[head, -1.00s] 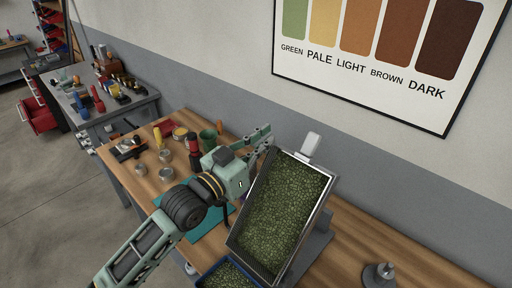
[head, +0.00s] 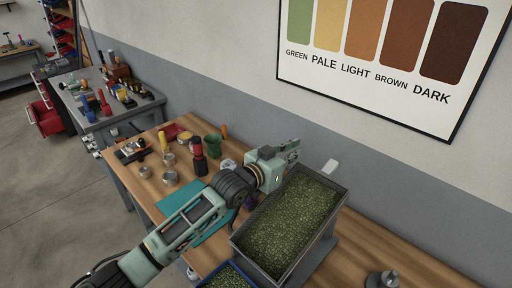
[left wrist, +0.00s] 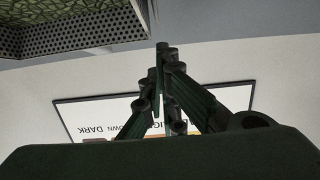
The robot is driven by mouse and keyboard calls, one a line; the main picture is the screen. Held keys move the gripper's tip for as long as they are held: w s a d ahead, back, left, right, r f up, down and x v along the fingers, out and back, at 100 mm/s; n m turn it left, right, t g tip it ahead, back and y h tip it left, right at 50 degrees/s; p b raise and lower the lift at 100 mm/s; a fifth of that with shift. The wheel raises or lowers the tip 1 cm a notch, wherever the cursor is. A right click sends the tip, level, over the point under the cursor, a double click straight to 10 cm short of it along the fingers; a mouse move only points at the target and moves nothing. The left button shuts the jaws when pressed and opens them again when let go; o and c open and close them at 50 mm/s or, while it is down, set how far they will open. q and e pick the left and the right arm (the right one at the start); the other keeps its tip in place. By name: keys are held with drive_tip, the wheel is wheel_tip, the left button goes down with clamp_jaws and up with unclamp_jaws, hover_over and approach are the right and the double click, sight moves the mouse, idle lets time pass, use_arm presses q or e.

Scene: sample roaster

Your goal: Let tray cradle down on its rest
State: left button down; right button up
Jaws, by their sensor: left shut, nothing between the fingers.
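The tray cradle (head: 256,263) is a grey metal box full of green beans, right of centre on the wooden bench in the head view. It sits at a shallow tilt on a grey stand; whether it touches its rest is hidden. A pale handle (head: 330,166) shows at its far edge. My left gripper (head: 292,147) is shut and empty, by the tray's far left corner; I cannot tell if it touches. In the left wrist view my closed fingers (left wrist: 162,62) point at the wall, and the tray's perforated side (left wrist: 100,30) is at upper left. My right gripper is out of view.
A blue bin (head: 238,266) of green beans stands in front of the tray. A teal mat (head: 182,201), a red-and-black bottle (head: 199,155), a green cup (head: 214,145) and several tins lie left. A grey weight (head: 382,280) stands right.

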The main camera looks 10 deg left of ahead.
sight(299, 172)
use_arm(q)
drive_tip(key=w+f+g, duration=0.1)
drive_tip(key=f, duration=0.1)
drive_tip(key=w+d+f+y+b, duration=0.1)
drive_tip(key=f, duration=0.2)
drive_tip(key=w+d+f+g+b, duration=0.1)
drive_tip(key=f, duration=0.2)
drive_tip(key=shift+w+d+f+g+y, duration=0.1)
drive_tip(key=shift+w+d+g+y, duration=0.2)
drive_tip(key=shift+y, duration=0.1)
drive_tip(key=shift+w+d+f+b, duration=0.15)
drive_tip(key=shift+f+b, duration=0.15)
drive_tip(key=shift+f, duration=0.25)
drive_tip(key=shift+w+f+b, duration=0.1)
drive_tip(key=shift+f+b, duration=0.2)
drive_tip(key=shift+f, duration=0.2)
drive_tip(key=shift+f, duration=0.15)
drive_tip(key=shift+s, duration=0.15)
